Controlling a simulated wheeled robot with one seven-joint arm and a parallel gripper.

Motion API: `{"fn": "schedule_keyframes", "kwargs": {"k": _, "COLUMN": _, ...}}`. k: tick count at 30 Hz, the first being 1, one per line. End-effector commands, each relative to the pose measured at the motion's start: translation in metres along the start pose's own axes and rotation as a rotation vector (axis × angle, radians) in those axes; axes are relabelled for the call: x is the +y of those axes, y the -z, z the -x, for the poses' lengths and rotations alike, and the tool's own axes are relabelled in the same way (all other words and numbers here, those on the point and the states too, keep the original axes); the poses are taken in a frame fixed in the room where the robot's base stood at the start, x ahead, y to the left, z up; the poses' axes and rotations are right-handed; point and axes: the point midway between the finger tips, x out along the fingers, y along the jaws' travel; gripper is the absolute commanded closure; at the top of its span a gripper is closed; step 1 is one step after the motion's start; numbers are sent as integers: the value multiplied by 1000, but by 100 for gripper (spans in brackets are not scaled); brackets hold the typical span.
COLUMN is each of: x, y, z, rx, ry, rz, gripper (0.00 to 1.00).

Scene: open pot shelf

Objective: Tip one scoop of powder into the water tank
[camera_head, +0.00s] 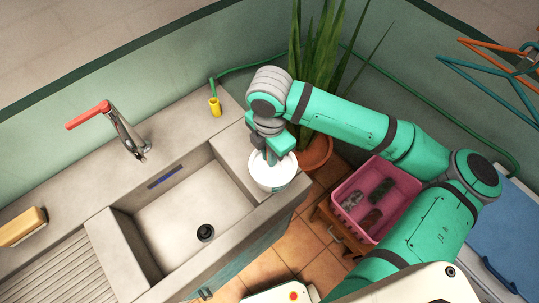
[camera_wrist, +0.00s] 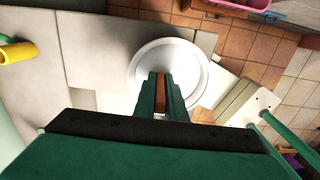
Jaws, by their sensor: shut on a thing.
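A round white tub (camera_head: 273,184) stands on the counter at the right end of the sink. In the wrist view the tub (camera_wrist: 198,68) lies right under my fingers. My gripper (camera_head: 271,157) points down over the tub's opening. In the wrist view my gripper (camera_wrist: 160,78) is shut on a narrow brown thing (camera_wrist: 160,103), which looks like the scoop's handle. The scoop's bowl and any powder are hidden by the fingers. I cannot make out a water tank for sure in either view.
The sink basin (camera_head: 190,205) is empty, with a red-handled tap (camera_head: 125,135) behind it. A yellow hose fitting (camera_head: 215,107) stands on the counter. A potted plant (camera_head: 318,150) and a pink crate (camera_head: 376,200) are close to the arm. A sponge (camera_head: 22,227) lies far left.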

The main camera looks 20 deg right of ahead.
Motion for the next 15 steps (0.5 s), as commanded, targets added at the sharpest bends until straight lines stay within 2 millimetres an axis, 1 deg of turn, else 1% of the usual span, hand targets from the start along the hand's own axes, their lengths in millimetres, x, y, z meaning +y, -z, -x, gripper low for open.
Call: {"fn": "schedule_keyframes", "kwargs": {"k": 15, "x": 0, "y": 0, "z": 45, "rx": -1, "ry": -1, "rz": 0, "gripper": 100}}
